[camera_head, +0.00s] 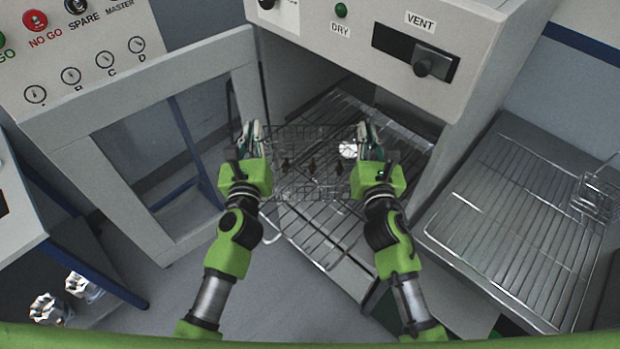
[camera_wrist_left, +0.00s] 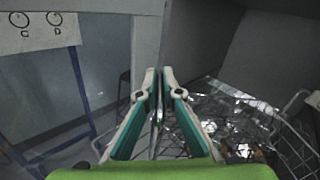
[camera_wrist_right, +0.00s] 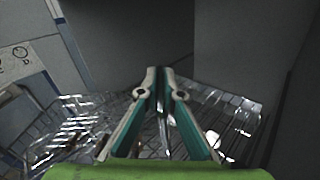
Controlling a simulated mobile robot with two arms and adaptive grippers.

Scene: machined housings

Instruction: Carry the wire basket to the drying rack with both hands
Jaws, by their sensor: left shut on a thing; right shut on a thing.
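The wire basket (camera_head: 312,190) hangs between my two grippers, over a slotted wire rack (camera_head: 330,252) that sticks out of an open cabinet. Small dark parts and a bright shiny spot show in or through its mesh. My left gripper (camera_head: 254,135) is shut on the basket's left side, and my right gripper (camera_head: 369,137) on its right side. In the left wrist view the basket mesh (camera_wrist_left: 290,150) lies right of the fingers. In the right wrist view it lies left (camera_wrist_right: 50,125). Another wire rack (camera_head: 500,215) stands at the right; which one is the drying rack, I cannot tell.
The cabinet's panel (camera_head: 350,30) carries DRY and VENT controls above the opening. Its glazed door (camera_head: 160,140) stands open at the left. A small wire basket (camera_head: 597,200) sits at the right rack's far right; most of that rack is bare. Metal housings (camera_head: 50,308) sit at lower left.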

